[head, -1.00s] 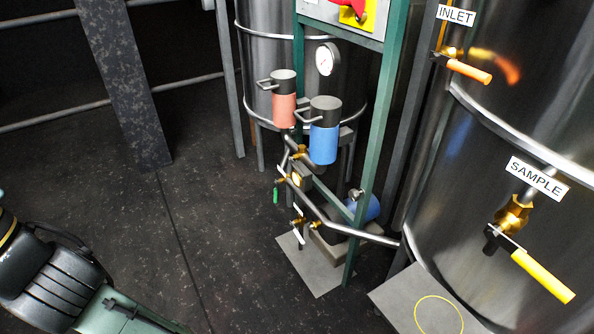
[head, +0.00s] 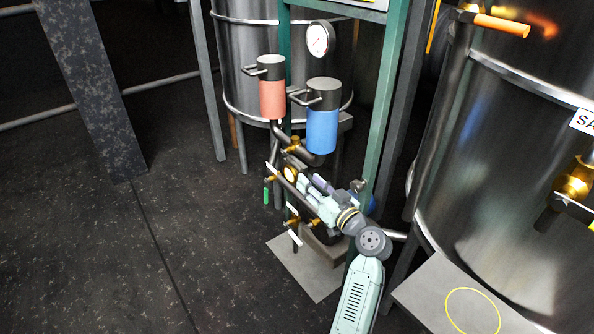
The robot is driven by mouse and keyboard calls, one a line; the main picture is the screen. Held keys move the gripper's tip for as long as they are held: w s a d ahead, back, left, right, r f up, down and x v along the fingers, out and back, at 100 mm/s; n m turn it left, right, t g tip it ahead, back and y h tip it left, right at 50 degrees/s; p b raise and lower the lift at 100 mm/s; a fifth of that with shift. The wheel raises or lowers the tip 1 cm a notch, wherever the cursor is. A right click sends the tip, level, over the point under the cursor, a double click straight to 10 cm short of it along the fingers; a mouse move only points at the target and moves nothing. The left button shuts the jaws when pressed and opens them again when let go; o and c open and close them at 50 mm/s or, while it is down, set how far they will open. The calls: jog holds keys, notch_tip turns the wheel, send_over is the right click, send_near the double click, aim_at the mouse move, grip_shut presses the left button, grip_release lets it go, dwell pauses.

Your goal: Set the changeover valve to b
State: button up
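A red filter housing (head: 272,98) and a blue filter housing (head: 322,130) hang side by side on the green frame. Below them is pipework with brass valve fittings, one just under the housings (head: 293,146) and others near the floor plate (head: 292,222). A small round yellow-rimmed part (head: 291,174) sits on the pipework between them. I cannot tell which fitting is the changeover valve, or read its setting. My gripper (head: 306,184) points up and left at this pipework, close to the yellow-rimmed part. Its fingers are too small and overlapped to show whether they are open, or touching anything.
A pressure gauge (head: 319,39) sits above the housings. A green post (head: 376,130) rises right of my gripper. A steel tank (head: 520,180) with orange (head: 502,25) and yellow handles stands at right. A grey plate with a yellow ring (head: 445,305) lies before it. Floor at left is clear.

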aim_at(296, 167)
jog(key=x, duration=0.3)
jog(key=p+x, duration=0.1)
jog(key=x, duration=0.2)
jog(key=d+f+p+x, duration=0.1)
jog(key=x, duration=0.2)
jog(key=shift+w+a, duration=0.25)
jog(key=shift+w, duration=0.35)
jog(key=shift+c, duration=0.3)
grip_shut()
